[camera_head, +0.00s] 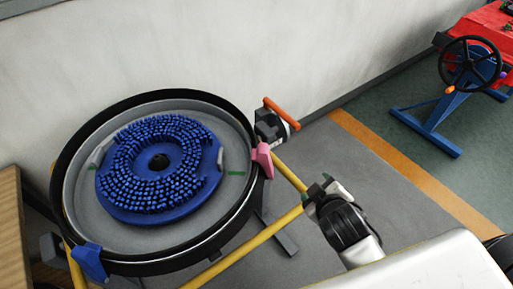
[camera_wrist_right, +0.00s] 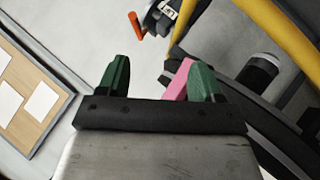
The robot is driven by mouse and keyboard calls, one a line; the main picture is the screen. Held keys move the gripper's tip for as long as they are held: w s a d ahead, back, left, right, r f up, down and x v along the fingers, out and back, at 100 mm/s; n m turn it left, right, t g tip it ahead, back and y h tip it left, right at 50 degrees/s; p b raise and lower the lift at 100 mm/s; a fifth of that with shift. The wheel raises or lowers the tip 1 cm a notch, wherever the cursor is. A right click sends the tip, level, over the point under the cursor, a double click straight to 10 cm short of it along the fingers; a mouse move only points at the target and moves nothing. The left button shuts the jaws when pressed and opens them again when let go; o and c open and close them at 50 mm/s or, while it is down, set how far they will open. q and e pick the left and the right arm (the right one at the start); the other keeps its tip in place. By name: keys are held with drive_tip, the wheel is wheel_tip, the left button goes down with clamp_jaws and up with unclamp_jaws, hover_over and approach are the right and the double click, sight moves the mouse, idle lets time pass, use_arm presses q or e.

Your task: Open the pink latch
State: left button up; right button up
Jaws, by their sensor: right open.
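The pink latch (camera_head: 262,160) sits on the right rim of the round black tank (camera_head: 150,268) in the head view. My right gripper (camera_head: 318,188) is open and empty, to the right of the latch and a little lower in the picture, with a clear gap between them. In the right wrist view the pink latch (camera_wrist_right: 178,82) shows between the two green fingers of my right gripper (camera_wrist_right: 160,78), close to the right finger, which hides part of it. My left gripper is out of view.
A blue scrubber disc (camera_head: 125,205) lies inside the tank. A blue latch (camera_head: 90,262) is on the near rim. An orange handle (camera_head: 282,114) on a grey fitting stands behind the pink latch. Yellow frame bars (camera_head: 245,255) run below my gripper. A pin board (camera_wrist_right: 30,90) is at left.

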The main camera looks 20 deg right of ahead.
drive_tip(key=w+a+r+n+t+y, duration=0.3)
drive_tip(key=w+r+n+t+y, duration=0.9)
drive_tip(key=n, duration=0.9)
drive_tip(key=n+g+y, duration=0.3)
drive_tip(key=n+g, duration=1.5)
drive_tip(key=n, duration=0.5)
approach(262, 147)
drive_tip(key=a, duration=0.1)
drive_tip(key=p+x, duration=0.2)
drive_tip(key=x, duration=0.7)
drive_tip(key=shift+w+a+f+p, duration=0.15)
drive_tip(key=shift+f+p, duration=0.15)
drive_tip(key=shift+p, duration=0.05)
drive_tip(key=shift+w+a+f, duration=0.15)
drive_tip(key=shift+a+f, duration=0.15)
drive_tip(key=shift+a, duration=0.2)
